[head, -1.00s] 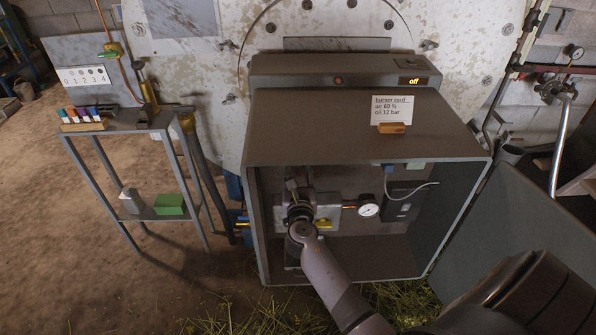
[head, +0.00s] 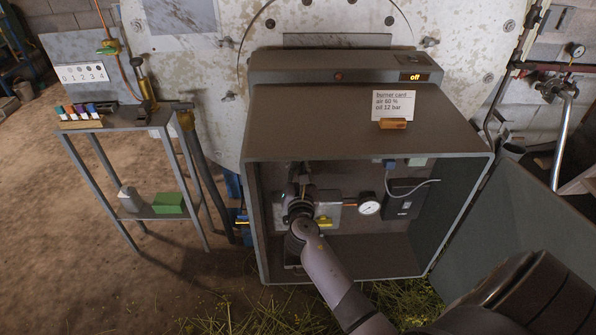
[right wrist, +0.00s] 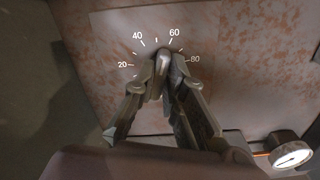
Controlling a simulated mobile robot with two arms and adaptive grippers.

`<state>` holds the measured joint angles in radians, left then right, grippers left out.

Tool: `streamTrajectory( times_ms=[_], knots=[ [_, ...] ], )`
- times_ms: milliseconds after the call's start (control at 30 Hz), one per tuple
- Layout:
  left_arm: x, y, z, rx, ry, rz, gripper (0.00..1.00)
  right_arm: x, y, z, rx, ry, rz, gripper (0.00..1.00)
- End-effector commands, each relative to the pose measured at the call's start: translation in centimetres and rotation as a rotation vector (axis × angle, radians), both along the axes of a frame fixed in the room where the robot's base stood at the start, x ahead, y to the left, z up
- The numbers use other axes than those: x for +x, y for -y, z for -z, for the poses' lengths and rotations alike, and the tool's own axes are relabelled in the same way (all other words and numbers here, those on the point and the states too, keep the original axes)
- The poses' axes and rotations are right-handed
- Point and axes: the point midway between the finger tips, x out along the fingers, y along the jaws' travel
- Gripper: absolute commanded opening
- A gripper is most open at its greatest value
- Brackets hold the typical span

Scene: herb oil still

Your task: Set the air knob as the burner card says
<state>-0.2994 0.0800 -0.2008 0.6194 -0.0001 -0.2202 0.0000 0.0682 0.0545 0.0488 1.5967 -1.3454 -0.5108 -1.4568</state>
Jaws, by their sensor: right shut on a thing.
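The burner card (head: 395,105) stands in a wooden holder on top of the grey burner housing and reads air 60 %, oil 12 bar. In the right wrist view the air knob (right wrist: 164,60) sits on a stained plate with a printed scale marked 20, 40, 60 and 80. Its bar points up, between the 40 and 60 numerals and closer to 60; the exact value is hard to read. My right gripper (right wrist: 163,72) is shut on the knob, one finger on each side. In the head view my right wrist hides the knob. My left gripper is not in view.
A pressure gauge (head: 369,207) and a yellow handle (head: 323,222) are close to my right wrist inside the open housing (head: 251,190). The door (head: 520,235) hangs open at right. A small shelf table (head: 125,119) stands at left. The display reads off.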

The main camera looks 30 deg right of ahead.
Motion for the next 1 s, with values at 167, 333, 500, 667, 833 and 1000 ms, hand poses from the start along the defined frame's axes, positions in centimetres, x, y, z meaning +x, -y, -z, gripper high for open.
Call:
streamTrajectory(
  times_ms=[167, 333, 500, 667, 833, 1000],
  knots=[
    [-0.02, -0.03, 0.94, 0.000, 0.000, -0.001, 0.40, -0.04, 0.09, 0.12, 0.128, 0.080, 0.000, 0.00],
    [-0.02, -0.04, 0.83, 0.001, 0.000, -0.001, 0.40, -0.05, 0.10, -0.01, 0.138, 0.086, 0.000, 0.00],
    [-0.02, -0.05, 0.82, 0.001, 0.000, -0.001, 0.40, -0.05, 0.10, -0.01, 0.137, 0.085, 0.000, 0.15],
    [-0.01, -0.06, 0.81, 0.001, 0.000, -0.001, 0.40, -0.05, 0.10, -0.01, 0.136, 0.084, 0.000, 0.25],
    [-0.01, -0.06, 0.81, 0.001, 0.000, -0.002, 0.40, -0.04, 0.09, 0.01, 0.136, 0.083, 0.000, 0.31],
    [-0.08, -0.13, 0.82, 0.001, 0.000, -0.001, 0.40, -0.05, 0.08, 0.02, 0.136, 0.083, 0.000, 0.31]
  ],
)
